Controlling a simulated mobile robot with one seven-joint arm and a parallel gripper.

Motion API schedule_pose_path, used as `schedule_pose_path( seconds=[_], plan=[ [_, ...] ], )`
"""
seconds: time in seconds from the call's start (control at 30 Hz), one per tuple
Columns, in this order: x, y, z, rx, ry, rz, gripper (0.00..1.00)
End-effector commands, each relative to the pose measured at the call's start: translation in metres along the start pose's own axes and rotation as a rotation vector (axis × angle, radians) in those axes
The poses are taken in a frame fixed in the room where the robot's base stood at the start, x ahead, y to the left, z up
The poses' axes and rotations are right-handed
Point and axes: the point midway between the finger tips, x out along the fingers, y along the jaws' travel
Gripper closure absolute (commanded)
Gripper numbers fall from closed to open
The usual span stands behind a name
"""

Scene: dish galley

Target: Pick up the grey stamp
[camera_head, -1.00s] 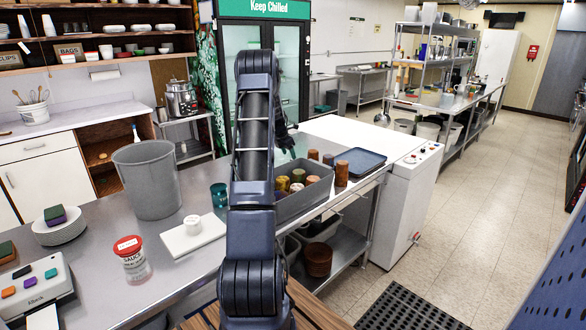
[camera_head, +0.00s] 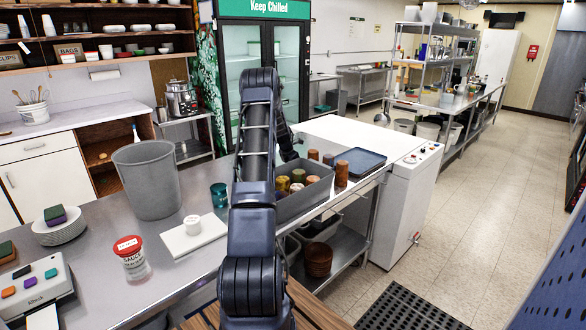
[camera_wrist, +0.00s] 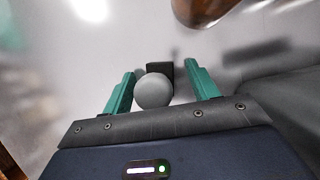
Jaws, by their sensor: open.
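The grey stamp (camera_wrist: 154,91) shows in the wrist view as a round grey knob with a small black block beyond it. My gripper (camera_wrist: 160,73) has its two green fingers apart, one on each side of the stamp. Gaps show between the knob and both fingers, so nothing is gripped. In the head view my own arm covers the middle, and I cannot make out the stamp or the fingers there.
A grey bin of cups (camera_head: 309,198) and a blue tray (camera_head: 360,162) are right of my arm. A tall grey bucket (camera_head: 148,180), a teal cup (camera_head: 219,194), a white board (camera_head: 194,238) and a red-lidded sauce tub (camera_head: 132,260) stand on the left counter. A brown rounded thing (camera_wrist: 198,10) is beyond the fingers.

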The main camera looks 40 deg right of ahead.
Motion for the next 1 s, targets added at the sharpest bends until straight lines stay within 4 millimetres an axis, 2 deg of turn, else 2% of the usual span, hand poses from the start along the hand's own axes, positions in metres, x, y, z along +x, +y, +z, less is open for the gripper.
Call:
schedule_pose_path(
  seconds=[0.07, 0.1, 0.3, 0.33, 0.37, 0.63, 0.77, 0.87, 1.0],
  plan=[
    [0.000, 0.000, 0.000, 0.000, 0.000, 0.000, 0.41],
    [0.000, 0.000, 0.000, 0.000, 0.000, 0.000, 0.45],
    [0.000, 0.000, 0.000, 0.000, 0.000, 0.000, 0.84],
    [0.000, 0.000, 0.000, 0.000, 0.000, 0.000, 0.90],
    [0.000, 0.000, 0.000, 0.000, 0.000, 0.000, 0.92],
    [-0.001, 0.000, 0.000, 0.000, 0.000, 0.000, 0.92],
    [-0.009, 0.001, 0.003, 0.000, 0.000, 0.002, 0.92],
    [-0.022, 0.002, 0.009, 0.000, 0.000, 0.003, 0.92],
    [-0.051, 0.002, 0.021, 0.002, -0.002, 0.003, 0.92]
  ],
)
